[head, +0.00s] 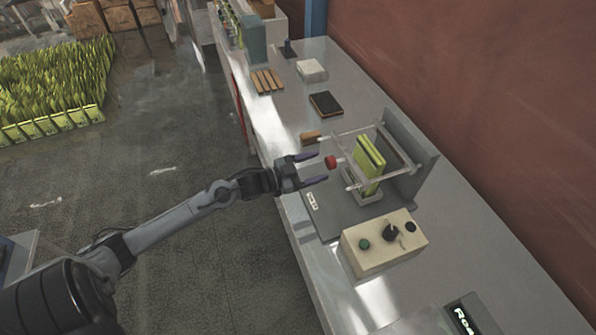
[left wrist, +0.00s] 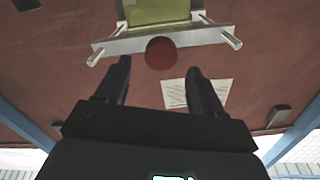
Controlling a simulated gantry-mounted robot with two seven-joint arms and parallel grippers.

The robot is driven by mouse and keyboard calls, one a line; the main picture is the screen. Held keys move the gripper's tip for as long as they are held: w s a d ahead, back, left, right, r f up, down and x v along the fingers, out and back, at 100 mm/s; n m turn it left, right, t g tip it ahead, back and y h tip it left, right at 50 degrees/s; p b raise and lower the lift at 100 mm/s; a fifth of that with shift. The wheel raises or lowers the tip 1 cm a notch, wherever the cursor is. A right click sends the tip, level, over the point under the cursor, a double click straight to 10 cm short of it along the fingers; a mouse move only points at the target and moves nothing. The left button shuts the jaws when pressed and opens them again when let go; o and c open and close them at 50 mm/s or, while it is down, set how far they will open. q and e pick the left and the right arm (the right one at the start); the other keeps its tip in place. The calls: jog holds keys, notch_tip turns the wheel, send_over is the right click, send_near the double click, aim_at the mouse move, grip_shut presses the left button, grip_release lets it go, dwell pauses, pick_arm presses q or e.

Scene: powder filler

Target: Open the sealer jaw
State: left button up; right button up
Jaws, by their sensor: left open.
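The sealer (head: 405,155) stands on the metal counter, with a metal jaw frame (head: 343,133) around a green pouch (head: 369,160). A red knob (head: 330,161) sits on the front of the jaw. My left gripper (head: 322,168) is open, its two dark fingers pointing at the knob from the front. In the left wrist view the red knob (left wrist: 161,53) is just beyond and between the fingertips, on the jaw bar (left wrist: 200,38), with the green pouch (left wrist: 160,12) behind it. My right gripper is not in view.
A beige control box (head: 385,243) with a dark dial and a green button stands beside the sealer. A black pad (head: 326,104), a white block (head: 311,70) and wooden strips (head: 267,81) lie farther up the counter (head: 297,110). Many green pouches (head: 50,90) stand at the left.

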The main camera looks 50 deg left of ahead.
pick_arm(q)
jog(key=shift+v, duration=2.6)
jog(key=s+d+f+n+g+y, duration=0.25)
jog(key=s+d+f, duration=0.2)
jog(key=d, duration=0.35)
jog(key=s+d+f+n+g+y, duration=0.1)
jog(key=s+d+f+n+y, duration=0.25)
jog(key=d, duration=0.55)
jog(key=s+f+g, duration=0.1)
jog(key=s+g, duration=0.9)
jog(key=s, duration=0.5)
notch_tip(320, 180, up, 18)
jog(key=p, duration=1.8)
jog(key=shift+w+d+y+p, duration=0.15)
jog(key=shift+d+y+p, duration=0.15)
jog(key=shift+d, duration=0.2)
